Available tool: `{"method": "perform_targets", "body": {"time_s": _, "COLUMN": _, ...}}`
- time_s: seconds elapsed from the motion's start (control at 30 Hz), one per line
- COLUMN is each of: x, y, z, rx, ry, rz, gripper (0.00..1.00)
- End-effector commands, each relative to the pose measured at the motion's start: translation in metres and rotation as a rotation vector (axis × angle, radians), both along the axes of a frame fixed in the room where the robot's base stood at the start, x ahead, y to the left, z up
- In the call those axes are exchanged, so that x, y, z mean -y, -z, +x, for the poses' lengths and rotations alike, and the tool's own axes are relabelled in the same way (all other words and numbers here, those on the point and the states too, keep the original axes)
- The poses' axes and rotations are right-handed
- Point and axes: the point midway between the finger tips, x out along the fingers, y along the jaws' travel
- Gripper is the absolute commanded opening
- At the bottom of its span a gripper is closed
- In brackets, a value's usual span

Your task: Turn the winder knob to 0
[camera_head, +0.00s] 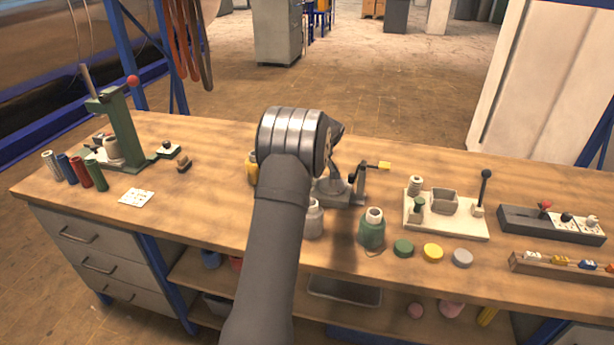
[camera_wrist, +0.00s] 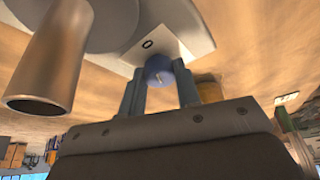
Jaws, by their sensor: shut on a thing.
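In the wrist view, my gripper (camera_wrist: 159,72) is shut on a small round blue knob (camera_wrist: 158,66), with one finger on each side. The knob has a short pale mark on its face, but where it points is hard to tell. A white plate (camera_wrist: 148,44) with a black "0" is right beside the knob. A large metal cylinder (camera_wrist: 55,55) and a grey rounded body (camera_wrist: 95,22) are at the upper left. In the head view, my wrist hides the fingers and knob; a grey device (camera_head: 340,193) with a yellow-handled crank (camera_head: 383,166) shows just right of it.
On the wooden bench (camera_head: 215,205), a green press (camera_head: 122,130) and several spools (camera_head: 75,170) stand left. A green bottle (camera_head: 372,232), a pale fixture board (camera_head: 450,228) and a dark switch block (camera_head: 550,225) stand right. The bench left of my arm is mostly clear.

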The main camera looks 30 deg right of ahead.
Motion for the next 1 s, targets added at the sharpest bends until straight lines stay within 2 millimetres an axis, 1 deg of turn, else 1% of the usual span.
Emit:
{"method": "perform_targets", "body": {"time_s": 0.2, "x": 0.0013, "y": -0.0010, "z": 0.0008, "rx": 0.002, "ry": -0.118, "rz": -0.001, "gripper": 0.07}}
{"method": "perform_targets", "body": {"time_s": 0.4, "x": 0.0015, "y": -0.0012, "z": 0.0011, "rx": 0.002, "ry": -0.180, "rz": -0.002, "gripper": 0.07}}
{"method": "perform_targets", "body": {"time_s": 0.93, "x": 0.0015, "y": -0.0010, "z": 0.0008, "rx": 0.001, "ry": -0.203, "rz": -0.003, "gripper": 0.07}}
{"method": "perform_targets", "body": {"time_s": 0.97, "x": 0.0015, "y": -0.0010, "z": 0.0008, "rx": 0.001, "ry": -0.203, "rz": -0.003, "gripper": 0.32}}
{"method": "perform_targets", "body": {"time_s": 1.0, "x": 0.0016, "y": -0.0010, "z": 0.0008, "rx": 0.001, "ry": -0.203, "rz": -0.003, "gripper": 0.40}}
